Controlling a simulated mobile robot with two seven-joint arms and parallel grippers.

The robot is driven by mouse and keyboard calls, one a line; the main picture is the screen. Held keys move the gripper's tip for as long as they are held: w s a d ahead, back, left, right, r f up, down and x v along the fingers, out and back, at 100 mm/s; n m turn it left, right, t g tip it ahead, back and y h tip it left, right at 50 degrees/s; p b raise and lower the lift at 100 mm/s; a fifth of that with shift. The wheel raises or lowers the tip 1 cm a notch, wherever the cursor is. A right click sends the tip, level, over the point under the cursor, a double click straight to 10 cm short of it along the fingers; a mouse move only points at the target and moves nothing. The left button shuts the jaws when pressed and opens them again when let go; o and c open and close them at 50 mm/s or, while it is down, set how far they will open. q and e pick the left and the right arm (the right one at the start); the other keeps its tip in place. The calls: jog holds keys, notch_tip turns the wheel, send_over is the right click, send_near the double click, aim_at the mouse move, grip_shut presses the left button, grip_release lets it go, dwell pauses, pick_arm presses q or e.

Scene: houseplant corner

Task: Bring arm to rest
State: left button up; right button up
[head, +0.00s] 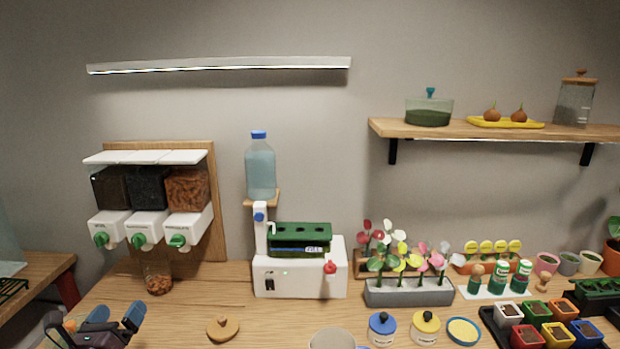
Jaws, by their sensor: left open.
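My left gripper (95,322) is at the bottom left corner, low over the front left of the wooden table (200,287). It is open, with its blue-tipped fingers apart and nothing seen between them. A glass jar with brown bits (159,278) stands behind it to the right, apart from it. A round wooden lid (223,328) lies to its right on the table. My right gripper does not show.
A dispenser with green knobs (147,228) hangs above the jar. A white machine (300,279) stands mid-table, with a flower planter (409,292) to its right. Lidded pots (382,329) and a seedling tray (487,315) fill the front right. Bare wood lies around the lid.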

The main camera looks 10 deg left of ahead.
pick_arm(q)
jog(key=s+d+r+n+g+y, duration=0.15)
jog(key=s+r+n+y, duration=0.35)
jog(key=n, duration=0.7)
jog(key=s+d+f+n+g+h, duration=0.4)
jog(key=s+d+f+n+g, duration=0.4)
jog(key=d, duration=0.4)
jog(key=s+d+f+n+g+h, duration=0.4)
jog(key=s+d+f+n+g, duration=0.2)
jog(key=s+d+n, duration=0.5)
jog(key=w+f+m+t, duration=0.1)
jog(key=w+f+t, duration=0.7)
jog(key=f, duration=0.2)
jog(key=shift+w+d+m+h, duration=0.3)
